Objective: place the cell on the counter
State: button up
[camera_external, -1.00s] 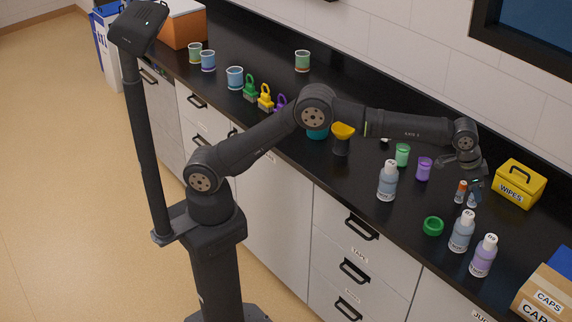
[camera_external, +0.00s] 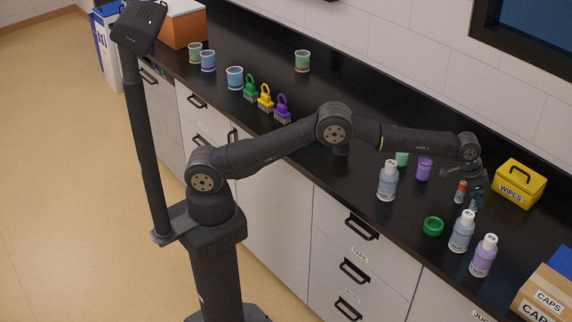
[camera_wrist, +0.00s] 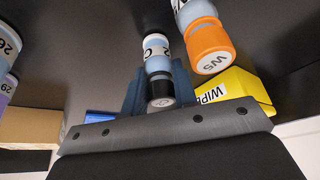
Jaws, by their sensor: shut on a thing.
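The cell (camera_wrist: 158,58) is a small clear-blue vial with a black cap and a label partly reading "C". In the wrist view it stands between the two blue-grey fingers of my gripper (camera_wrist: 158,92), which is shut on it. In the external view my gripper (camera_external: 475,190) points down over the right part of the black counter (camera_external: 405,222), and the cell (camera_external: 473,205) shows small below the fingers. I cannot tell whether its base touches the counter.
An orange-capped vial marked W5 (camera_wrist: 208,45) stands close beside the cell. A yellow wipes box (camera_external: 519,184) is to the right. Two capped bottles (camera_external: 461,233) (camera_external: 483,257) and a green ring (camera_external: 433,226) stand nearer the front edge. A caps box (camera_external: 545,296) is at lower right.

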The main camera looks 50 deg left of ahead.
jog(key=shift+f, duration=0.15)
jog(key=o, duration=1)
jog(key=shift+r, duration=0.4)
jog(key=v, duration=1.1)
jog(key=shift+s+a+r, duration=0.15)
jog(key=shift+r, duration=0.1)
